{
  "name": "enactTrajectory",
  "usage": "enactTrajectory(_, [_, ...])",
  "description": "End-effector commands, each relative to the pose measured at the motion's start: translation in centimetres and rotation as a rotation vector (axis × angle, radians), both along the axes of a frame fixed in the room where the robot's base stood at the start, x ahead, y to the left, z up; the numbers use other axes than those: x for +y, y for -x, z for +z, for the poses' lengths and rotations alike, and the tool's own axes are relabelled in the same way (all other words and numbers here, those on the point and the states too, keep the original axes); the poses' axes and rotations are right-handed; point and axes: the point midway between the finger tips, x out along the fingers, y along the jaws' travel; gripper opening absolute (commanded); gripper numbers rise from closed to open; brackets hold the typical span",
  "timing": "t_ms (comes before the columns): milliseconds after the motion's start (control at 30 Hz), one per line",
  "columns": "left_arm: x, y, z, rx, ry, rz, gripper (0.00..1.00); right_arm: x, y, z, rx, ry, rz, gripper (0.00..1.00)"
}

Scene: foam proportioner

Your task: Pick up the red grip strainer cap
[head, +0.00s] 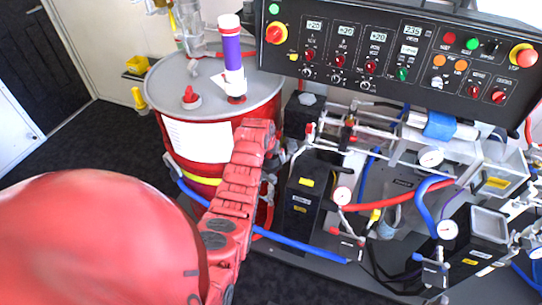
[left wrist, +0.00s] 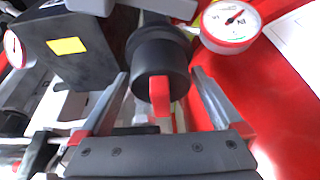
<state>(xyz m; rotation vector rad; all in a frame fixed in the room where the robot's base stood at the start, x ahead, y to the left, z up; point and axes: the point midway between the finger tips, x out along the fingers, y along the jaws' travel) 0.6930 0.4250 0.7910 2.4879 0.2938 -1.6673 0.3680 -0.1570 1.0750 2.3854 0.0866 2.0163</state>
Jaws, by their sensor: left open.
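The strainer cap (left wrist: 161,55) is a dark, round cylinder in the left wrist view, with a red grip (left wrist: 159,92) on its near face. My left gripper (left wrist: 160,76) is open, with one finger on each side of the cap. Gaps show between the fingers and the cap, and the red grip points toward the palm. In the head view, my red left arm reaches up beside the drum, and I cannot make out the cap there. My right gripper is not in view.
A pressure gauge (left wrist: 230,20) sits close to the right finger. A black block with a yellow label (left wrist: 66,46) stands at left. In the head view, a red drum (head: 205,140) stands behind my arm, and the machine with hoses and a control panel (head: 400,55) fills the right.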

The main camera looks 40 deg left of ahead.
Motion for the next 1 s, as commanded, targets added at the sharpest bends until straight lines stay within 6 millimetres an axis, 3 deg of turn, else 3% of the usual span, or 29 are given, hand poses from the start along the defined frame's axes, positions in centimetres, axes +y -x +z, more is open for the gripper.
enactTrajectory(300, [0.06,-0.19,-0.21,-0.004,-0.002,-0.001,1.00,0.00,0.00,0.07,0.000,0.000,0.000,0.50])
enactTrajectory(733, [0.08,-0.15,-0.20,-0.003,-0.002,-0.001,0.24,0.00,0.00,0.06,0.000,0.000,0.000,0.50])
enactTrajectory(1000, [0.09,-0.16,-0.12,-0.003,-0.002,-0.001,0.21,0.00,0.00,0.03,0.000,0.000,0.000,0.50])
